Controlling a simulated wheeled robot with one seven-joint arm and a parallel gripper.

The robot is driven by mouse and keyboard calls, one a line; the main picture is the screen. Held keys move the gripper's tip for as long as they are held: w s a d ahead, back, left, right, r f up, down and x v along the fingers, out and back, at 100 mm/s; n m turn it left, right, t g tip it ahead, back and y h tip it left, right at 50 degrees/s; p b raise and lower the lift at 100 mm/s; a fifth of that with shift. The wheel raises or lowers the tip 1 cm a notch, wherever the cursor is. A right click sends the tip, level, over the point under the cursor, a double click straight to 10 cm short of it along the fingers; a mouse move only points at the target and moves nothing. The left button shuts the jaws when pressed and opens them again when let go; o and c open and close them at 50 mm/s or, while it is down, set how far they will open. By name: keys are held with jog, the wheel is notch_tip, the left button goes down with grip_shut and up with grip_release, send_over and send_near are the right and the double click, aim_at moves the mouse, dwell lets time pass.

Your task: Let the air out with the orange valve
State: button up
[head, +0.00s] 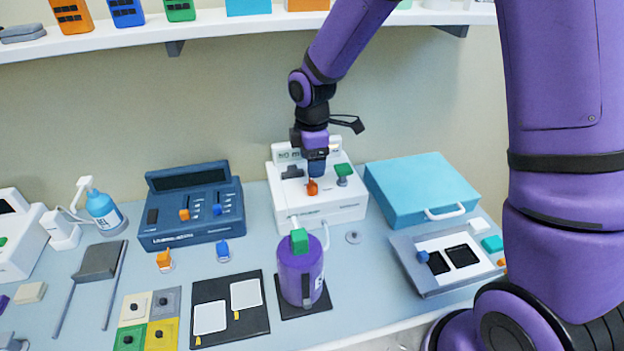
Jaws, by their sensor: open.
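A white machine (336,207) stands near the wall in the middle of the table. A small orange valve (312,188) stands on its sloped top, left of a green knob (343,169) on a grey stem. My gripper (315,175) points down right over the orange valve and hides its upper part. Its jaws are open and hold nothing. I cannot tell whether the fingertips are beside the valve or just above it. A pale tube (326,235) shows at the machine's front.
A purple canister (301,273) with a green top stands in front of the machine. A blue slider console (192,206) is at left, a turquoise case (421,190) at right. A shelf (230,25) runs above, behind my arm.

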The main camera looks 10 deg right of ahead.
aim_at(312, 180)
notch_tip(312, 180, down, 6)
jog(key=shift+f, duration=0.15)
dwell(0.3)
jog(key=c, duration=0.9)
